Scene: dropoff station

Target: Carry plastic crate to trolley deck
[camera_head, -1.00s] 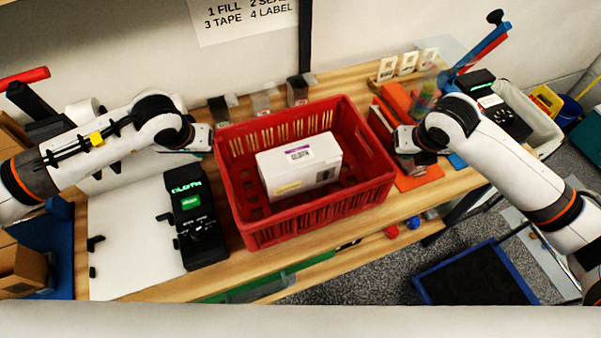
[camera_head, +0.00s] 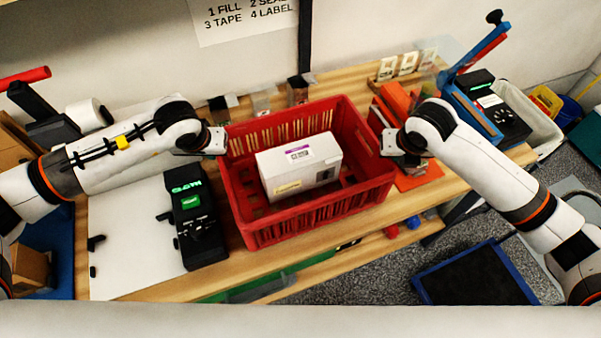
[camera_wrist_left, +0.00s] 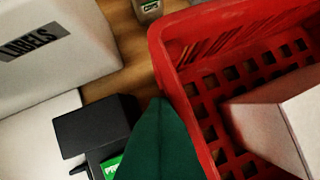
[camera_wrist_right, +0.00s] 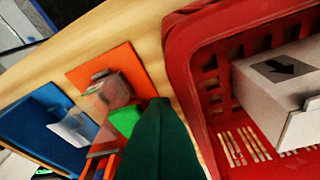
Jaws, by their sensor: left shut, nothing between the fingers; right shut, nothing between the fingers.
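The red plastic crate (camera_head: 310,219) stands on the wooden bench with a white box (camera_head: 300,170) inside it. My left gripper (camera_head: 219,141) is shut and empty at the crate's left wall. My right gripper (camera_head: 386,143) is shut and empty at the right wall. Each wrist view shows a dark green finger close beside the crate; whether it touches cannot be told. A dark, blue-edged deck (camera_head: 475,275), possibly the trolley deck, lies low at the right.
A black device (camera_head: 200,225) with a green screen stands left of the crate. Small containers (camera_head: 262,103) line the bench behind it. Orange items (camera_head: 420,178) and a blue-framed tool (camera_head: 470,105) are at the right. Grey floor (camera_head: 380,280) lies between bench and deck.

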